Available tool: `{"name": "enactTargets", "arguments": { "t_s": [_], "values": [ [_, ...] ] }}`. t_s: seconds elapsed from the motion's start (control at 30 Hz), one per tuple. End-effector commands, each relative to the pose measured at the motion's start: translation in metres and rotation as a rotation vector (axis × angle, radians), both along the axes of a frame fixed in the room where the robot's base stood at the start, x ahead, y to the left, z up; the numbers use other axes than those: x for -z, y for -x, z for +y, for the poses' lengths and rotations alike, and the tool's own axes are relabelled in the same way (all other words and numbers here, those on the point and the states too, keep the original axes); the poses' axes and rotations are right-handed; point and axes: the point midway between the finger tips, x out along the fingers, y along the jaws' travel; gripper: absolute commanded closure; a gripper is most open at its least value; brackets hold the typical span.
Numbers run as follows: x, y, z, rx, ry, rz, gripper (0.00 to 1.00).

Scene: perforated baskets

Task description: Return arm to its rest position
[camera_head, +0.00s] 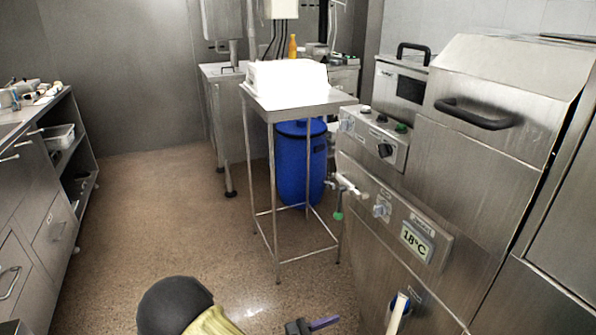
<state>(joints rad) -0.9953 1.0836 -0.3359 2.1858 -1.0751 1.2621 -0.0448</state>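No gripper fingers can be made out in the head view. A black rounded form with a yellow ribbed piece beside it shows at the bottom edge, left of centre. It may be part of my arm, but I cannot tell. The bottom edge of the picture cuts it off. Nothing held is visible.
A steel stand (291,104) carries a white box (286,76), with a blue barrel (297,165) behind its legs. Steel machines (485,150) line the right; a drawer counter (40,205) is at left. Floor (160,215) between is clear.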

Motion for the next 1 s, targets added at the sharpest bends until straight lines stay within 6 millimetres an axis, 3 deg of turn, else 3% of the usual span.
{"name": "enactTargets", "arguments": {
  "t_s": [0.17, 0.3, 0.6, 0.77, 1.0],
  "values": [
    [-0.002, 0.017, -0.022, 0.165, -0.160, -0.022, 0.48],
    [-0.002, 0.042, -0.041, 0.383, -0.382, -0.075, 0.48],
    [-0.010, 0.079, -0.043, 0.808, -0.868, -0.302, 0.48],
    [-0.025, 0.082, -0.036, 0.993, -1.109, -0.484, 0.48],
    [-0.057, 0.072, -0.033, 1.186, -1.408, -0.799, 0.48]
  ]
}}
